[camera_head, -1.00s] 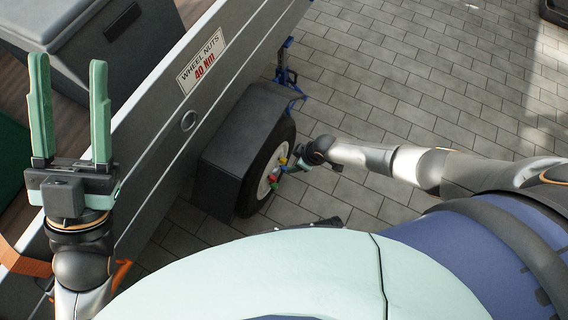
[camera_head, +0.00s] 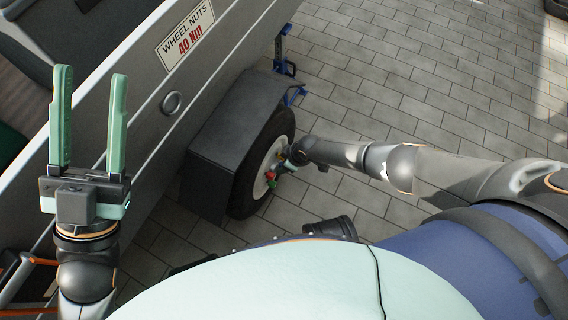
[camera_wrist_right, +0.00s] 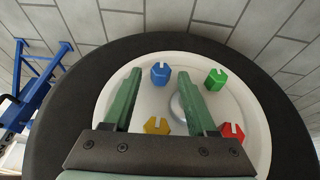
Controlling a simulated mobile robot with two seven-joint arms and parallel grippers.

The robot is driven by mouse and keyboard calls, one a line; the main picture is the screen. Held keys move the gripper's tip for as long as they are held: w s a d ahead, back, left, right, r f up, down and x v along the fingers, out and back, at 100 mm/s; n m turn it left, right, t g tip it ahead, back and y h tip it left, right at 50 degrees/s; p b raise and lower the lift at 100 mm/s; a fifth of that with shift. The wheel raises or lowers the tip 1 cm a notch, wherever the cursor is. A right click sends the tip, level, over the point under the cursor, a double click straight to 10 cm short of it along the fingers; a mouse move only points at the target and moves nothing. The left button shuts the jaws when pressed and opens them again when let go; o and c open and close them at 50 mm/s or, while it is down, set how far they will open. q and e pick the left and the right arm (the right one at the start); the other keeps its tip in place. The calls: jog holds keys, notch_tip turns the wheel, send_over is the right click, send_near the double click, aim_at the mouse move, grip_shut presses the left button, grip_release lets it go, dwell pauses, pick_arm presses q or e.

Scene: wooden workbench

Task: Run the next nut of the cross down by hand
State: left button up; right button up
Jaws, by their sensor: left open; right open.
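The trailer wheel (camera_head: 241,190) has a white rim (camera_wrist_right: 112,92) inside a black tyre. Four coloured nuts sit on the rim: blue (camera_wrist_right: 160,73), green (camera_wrist_right: 216,79), yellow (camera_wrist_right: 157,126) and red (camera_wrist_right: 232,131). My right gripper (camera_wrist_right: 159,80) is open in front of the rim. The blue nut shows between its fingers near their tips; I cannot tell whether they touch it. The yellow nut shows lower between the fingers, and green and red lie right of them. My left gripper (camera_head: 90,75) is open, empty and pointing up, left of the wheel.
A grey fender (camera_head: 215,150) partly covers the wheel. The trailer side (camera_head: 150,110) carries a "WHEEL NUTS 40 Nm" sign (camera_head: 185,35). A blue stand (camera_wrist_right: 28,85) is beside the tyre. The paving (camera_head: 430,80) to the right is open.

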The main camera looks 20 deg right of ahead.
grip_shut()
dwell(0.4)
